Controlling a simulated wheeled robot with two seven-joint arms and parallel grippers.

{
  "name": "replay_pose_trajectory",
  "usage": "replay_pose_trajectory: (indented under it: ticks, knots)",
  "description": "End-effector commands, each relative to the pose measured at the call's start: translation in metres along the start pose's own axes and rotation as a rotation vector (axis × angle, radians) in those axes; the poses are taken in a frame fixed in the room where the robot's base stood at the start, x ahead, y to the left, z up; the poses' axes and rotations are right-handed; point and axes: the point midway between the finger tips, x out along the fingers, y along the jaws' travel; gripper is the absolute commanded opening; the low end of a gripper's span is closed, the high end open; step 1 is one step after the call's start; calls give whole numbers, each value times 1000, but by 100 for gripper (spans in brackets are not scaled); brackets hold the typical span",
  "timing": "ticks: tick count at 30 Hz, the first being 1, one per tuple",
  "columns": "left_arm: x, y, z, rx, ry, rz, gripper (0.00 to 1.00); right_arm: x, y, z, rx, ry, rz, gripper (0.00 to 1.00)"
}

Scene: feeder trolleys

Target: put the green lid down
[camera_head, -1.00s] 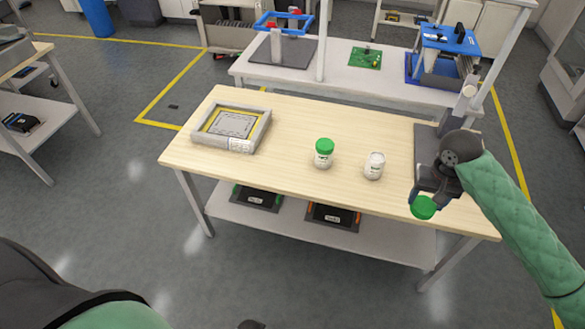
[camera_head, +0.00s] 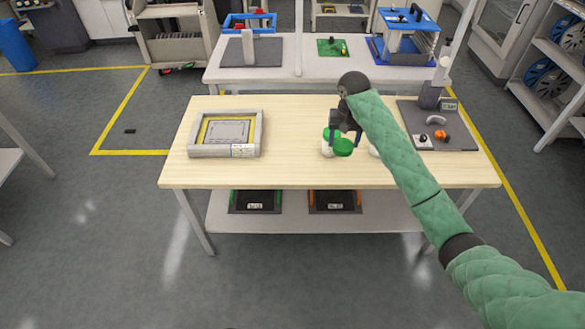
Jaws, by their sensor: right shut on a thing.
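My right gripper (camera_head: 341,128) is shut on the green lid (camera_head: 343,147) and holds it over the wooden table (camera_head: 290,170), near its middle. Just behind and left of the held lid is a white jar with its own green lid (camera_head: 327,148), partly hidden. The held lid overlaps this jar in the picture; I cannot tell whether they touch. A second white jar (camera_head: 374,151) is mostly hidden behind my right forearm. My left gripper is not in view.
A grey tray with a yellow-edged inset (camera_head: 196,150) lies on the table's left part. A dark grey fixture plate (camera_head: 460,140) lies at the right end. Bare tabletop is free between tray and jars and along the front edge. Another bench (camera_head: 285,75) stands behind.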

Motion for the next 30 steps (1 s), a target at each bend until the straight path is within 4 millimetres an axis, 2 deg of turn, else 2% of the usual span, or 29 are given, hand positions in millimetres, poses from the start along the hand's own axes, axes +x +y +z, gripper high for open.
replay_pose_trajectory:
  ticks: [3,9,17,24,30]
  knots:
    - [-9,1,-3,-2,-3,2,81,14,-21,-21,5,-4,-3,34]
    - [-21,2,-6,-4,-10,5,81,28,-40,-38,4,-4,1,34]
    - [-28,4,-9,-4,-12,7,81,36,-52,-44,-1,-3,3,34]
    - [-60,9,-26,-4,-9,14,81,49,-71,-45,0,-4,3,34]
    - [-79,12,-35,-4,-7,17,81,55,-82,-46,0,-2,4,34]
